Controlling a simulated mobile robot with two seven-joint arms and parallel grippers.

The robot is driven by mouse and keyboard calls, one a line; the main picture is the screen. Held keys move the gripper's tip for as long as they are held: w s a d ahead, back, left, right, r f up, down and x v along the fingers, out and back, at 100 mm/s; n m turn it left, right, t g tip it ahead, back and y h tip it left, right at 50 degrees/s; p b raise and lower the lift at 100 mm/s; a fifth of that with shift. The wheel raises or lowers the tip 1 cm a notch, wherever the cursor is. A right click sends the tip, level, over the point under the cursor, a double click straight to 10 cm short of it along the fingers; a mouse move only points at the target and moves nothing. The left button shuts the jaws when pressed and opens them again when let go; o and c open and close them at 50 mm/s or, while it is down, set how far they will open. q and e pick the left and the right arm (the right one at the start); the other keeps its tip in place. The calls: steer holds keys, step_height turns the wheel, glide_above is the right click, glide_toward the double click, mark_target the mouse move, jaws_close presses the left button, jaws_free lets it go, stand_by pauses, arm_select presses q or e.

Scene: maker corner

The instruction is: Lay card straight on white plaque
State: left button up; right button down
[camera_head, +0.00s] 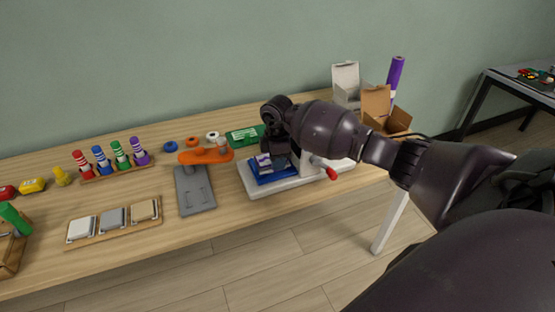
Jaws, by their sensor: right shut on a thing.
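A white plaque (82,229) lies at the left end of a wooden strip at the front left, beside a grey and a tan plaque. My right arm reaches in from the right, and its dark gripper (270,150) points down over a blue tray (287,176) on a white base. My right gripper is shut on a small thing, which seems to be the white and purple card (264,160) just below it. The arm partly covers this spot, and whether the card touches the tray is unclear. The white plaque is well to the left of this gripper. My left gripper is out of view.
A grey clipboard-like plate (195,193) and an orange tool (206,156) lie between gripper and plaques. Capped markers (110,160) stand behind the plaques. A red handle (331,174) sticks out at the white base (268,190). Open boxes (376,103) stand at right.

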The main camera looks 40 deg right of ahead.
steer(key=shift+f, duration=0.5)
stand_by(1.3)
steer(key=c, duration=0.9)
jaws_free()
step_height(320, 180, up, 11)
steer(key=shift+f+p, duration=0.1)
steer(key=shift+p, duration=0.85)
